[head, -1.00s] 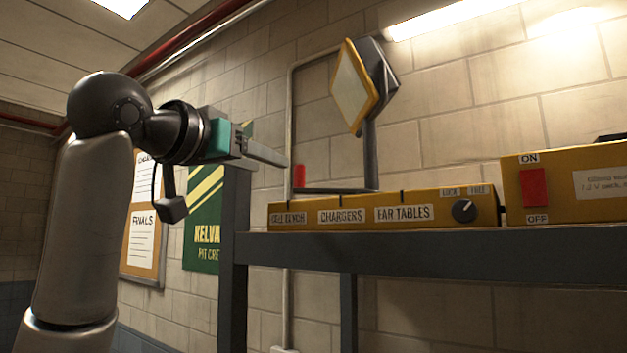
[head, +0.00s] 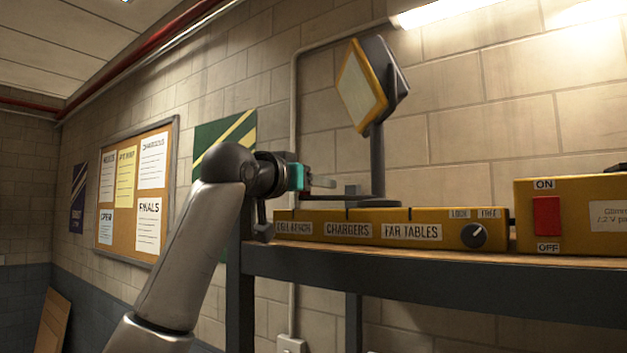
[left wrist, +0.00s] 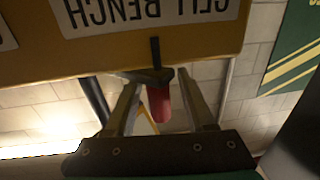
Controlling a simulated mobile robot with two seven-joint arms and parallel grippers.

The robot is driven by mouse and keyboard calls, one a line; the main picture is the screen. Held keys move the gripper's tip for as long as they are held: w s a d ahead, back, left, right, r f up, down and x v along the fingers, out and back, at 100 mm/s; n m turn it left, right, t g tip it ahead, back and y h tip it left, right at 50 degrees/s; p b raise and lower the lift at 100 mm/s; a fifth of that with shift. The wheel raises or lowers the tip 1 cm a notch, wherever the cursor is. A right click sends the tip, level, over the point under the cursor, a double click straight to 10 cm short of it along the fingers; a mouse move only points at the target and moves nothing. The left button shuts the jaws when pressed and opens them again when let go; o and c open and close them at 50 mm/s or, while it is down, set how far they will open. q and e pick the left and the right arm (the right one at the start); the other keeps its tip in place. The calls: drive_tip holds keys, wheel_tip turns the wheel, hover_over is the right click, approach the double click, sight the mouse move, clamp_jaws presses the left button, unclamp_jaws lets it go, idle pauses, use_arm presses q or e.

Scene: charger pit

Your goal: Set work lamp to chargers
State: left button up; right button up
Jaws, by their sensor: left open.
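The work lamp (head: 361,88), a yellow-framed square head on a dark post, stands behind the yellow label box (head: 420,216). Its face points left. The box is marked CELL BENCH, CHARGERS and FAR TABLES, left to right. A red grip (left wrist: 158,103) on a dark arm shows in the left wrist view, by the CELL BENCH label (left wrist: 150,12). A thin black strip (left wrist: 155,52) lies at that label. My left gripper (head: 325,183) is open, its fingers either side of the red grip; contact is unclear. It hides the grip in the head view. My right gripper is not in view.
The box sits on a dark shelf (head: 400,268). A LOCK/FREE knob (head: 473,235) is at its right end, its mark toward upper right. A yellow switch box (head: 580,215) with a red ON/OFF switch stands further right. The wall is close behind.

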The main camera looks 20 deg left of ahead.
use_arm(q)
clamp_jaws()
idle(0.4)
idle(1.0)
